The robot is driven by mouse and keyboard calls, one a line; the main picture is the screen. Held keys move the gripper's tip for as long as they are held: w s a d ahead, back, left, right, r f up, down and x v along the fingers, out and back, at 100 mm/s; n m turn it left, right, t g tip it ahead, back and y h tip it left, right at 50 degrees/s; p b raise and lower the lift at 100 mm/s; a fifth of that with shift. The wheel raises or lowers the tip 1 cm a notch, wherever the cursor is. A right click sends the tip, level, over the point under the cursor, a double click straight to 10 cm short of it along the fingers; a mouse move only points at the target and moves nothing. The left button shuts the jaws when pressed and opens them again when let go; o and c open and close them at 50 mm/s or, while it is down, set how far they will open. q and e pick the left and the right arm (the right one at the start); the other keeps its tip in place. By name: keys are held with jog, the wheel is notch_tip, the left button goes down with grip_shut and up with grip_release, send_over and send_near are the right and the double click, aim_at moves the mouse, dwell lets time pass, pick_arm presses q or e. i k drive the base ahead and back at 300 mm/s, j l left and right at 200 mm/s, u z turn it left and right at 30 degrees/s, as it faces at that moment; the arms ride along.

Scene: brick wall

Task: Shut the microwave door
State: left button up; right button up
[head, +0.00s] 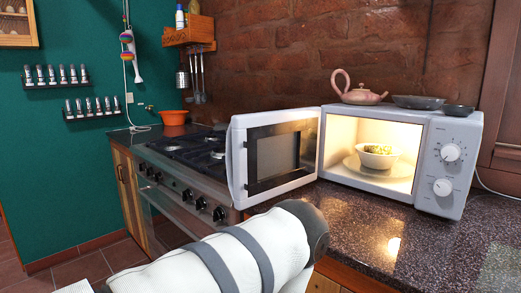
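The white microwave (431,162) stands on the dark speckled counter at the right of the head view. Its door (238,165) is wide open, hinged on the left side of the cavity and swung out toward the left and front. The cavity is lit, and a white bowl (377,158) with food sits inside on the turntable plate (370,175). One of my arms, white with grey bands, reaches in from the bottom, in front of and below the door. I cannot tell whether it touches the door. Neither gripper's fingers show.
A pink teapot (358,90), a dark dish (418,102) and a small dark bowl (458,110) stand on the microwave. The counter (385,240) in front is clear.

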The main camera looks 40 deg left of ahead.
aim_at(269, 155)
jog(key=j, duration=0.5)
jog(key=k+j+z, duration=0.15)
jog(key=j, duration=0.85)
jog(key=i+j+z, duration=0.15)
jog(key=j, duration=0.75)
jog(key=j+z, duration=0.15)
jog(key=j, duration=0.75)
jog(key=k+j, duration=0.15)
jog(key=k, duration=0.15)
jog(key=k+j+z, duration=0.1)
jog(key=k, duration=0.25)
jog(key=i, duration=0.55)
